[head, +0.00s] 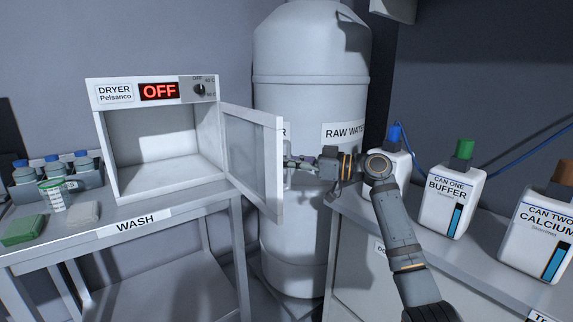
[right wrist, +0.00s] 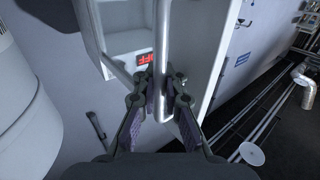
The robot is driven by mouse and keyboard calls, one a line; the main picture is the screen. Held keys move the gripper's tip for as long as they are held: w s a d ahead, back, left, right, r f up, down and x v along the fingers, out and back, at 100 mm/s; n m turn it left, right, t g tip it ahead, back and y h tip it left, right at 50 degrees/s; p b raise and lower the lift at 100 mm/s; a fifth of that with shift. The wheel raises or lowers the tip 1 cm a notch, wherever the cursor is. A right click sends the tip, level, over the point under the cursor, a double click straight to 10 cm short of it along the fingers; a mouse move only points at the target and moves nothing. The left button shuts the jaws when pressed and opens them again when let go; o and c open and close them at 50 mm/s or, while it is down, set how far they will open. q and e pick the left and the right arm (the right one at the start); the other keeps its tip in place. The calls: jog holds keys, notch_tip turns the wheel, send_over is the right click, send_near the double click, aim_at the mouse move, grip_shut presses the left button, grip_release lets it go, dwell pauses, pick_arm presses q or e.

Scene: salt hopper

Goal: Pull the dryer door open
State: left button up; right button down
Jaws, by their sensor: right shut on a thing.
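The dryer (head: 160,140) is a white box on the wash table, with a red OFF display and an empty interior. Its door (head: 252,155) stands wide open, swung out to the right on its right-side hinge. My right gripper (head: 290,163) is at the door's outer face, by the handle (head: 287,170). In the right wrist view, the gripper (right wrist: 162,90) has its fingers closed around the vertical metal bar of the handle (right wrist: 161,45). My left gripper is not in view.
A large raw water tank (head: 310,90) stands behind the door. White containers marked buffer (head: 452,200) and calcium (head: 538,240) stand on the right counter. Blue-capped bottles (head: 55,172), a beaker (head: 53,197) and a green-lidded item (head: 22,230) are on the wash table (head: 140,226).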

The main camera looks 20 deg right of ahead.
jog(key=shift+f, duration=0.3)
jog(key=c, duration=1.7)
grip_release()
jog(key=shift+s+d+r, duration=0.1)
jog(key=shift+d, duration=0.1)
jog(key=shift+s+d+r, duration=0.1)
jog(key=shift+d, duration=0.05)
jog(key=v, duration=1.1)
jog(key=shift+s+d, duration=0.25)
jog(key=shift+d, duration=0.05)
